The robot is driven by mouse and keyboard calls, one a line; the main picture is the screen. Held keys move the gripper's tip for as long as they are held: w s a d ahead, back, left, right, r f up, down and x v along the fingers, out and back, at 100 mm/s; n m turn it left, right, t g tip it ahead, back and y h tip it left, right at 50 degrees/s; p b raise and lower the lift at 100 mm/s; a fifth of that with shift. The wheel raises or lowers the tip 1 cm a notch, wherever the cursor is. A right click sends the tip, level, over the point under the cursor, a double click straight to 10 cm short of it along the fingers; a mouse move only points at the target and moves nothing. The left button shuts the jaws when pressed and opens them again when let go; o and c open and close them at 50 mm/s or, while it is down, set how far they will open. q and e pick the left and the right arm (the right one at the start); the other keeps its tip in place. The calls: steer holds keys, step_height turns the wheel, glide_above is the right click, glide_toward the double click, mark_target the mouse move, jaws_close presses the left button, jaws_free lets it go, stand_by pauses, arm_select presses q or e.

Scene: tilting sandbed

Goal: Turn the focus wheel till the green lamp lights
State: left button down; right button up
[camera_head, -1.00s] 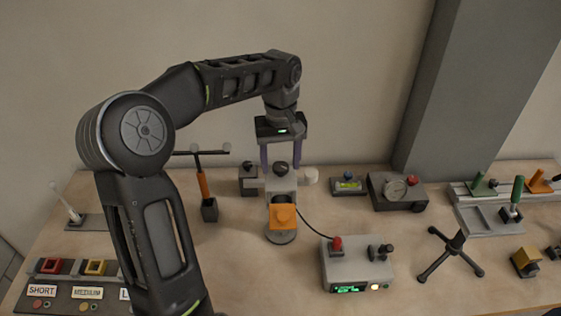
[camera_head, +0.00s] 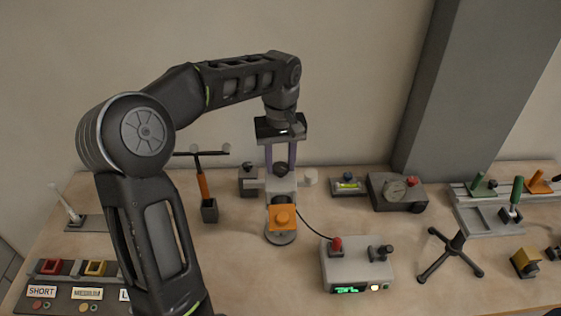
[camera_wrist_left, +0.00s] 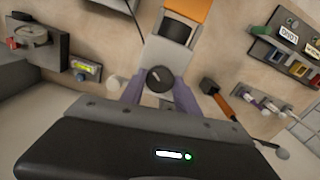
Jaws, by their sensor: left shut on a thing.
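The focus wheel is a dark round knob (camera_head: 281,169) on top of the grey instrument (camera_head: 283,186), which has an orange front part (camera_head: 283,217) and a round base. My left gripper (camera_head: 281,165) comes down from above, its purple fingers on either side of the knob. In the left wrist view the knob (camera_wrist_left: 160,79), with a pale mark on its top, sits between the fingers, and the gripper is shut on it. A cable runs to a grey box (camera_head: 345,265) with a lit green display (camera_head: 350,289) and small lamps beside it; their colours are too small to tell surely. My right gripper is not in view.
A black tripod (camera_head: 455,245) stands right of the box. A gauge box (camera_head: 397,190) and small yellow-screen device (camera_head: 348,186) are behind. An orange-handled tool (camera_head: 204,185) stands left of the instrument. A labelled tray (camera_head: 65,293) is at front left.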

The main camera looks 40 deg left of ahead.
arm_select(q)
steer(key=shift+m, duration=3)
steer(key=c, duration=0.9)
jaws_free()
steer(key=shift+r, duration=0.1)
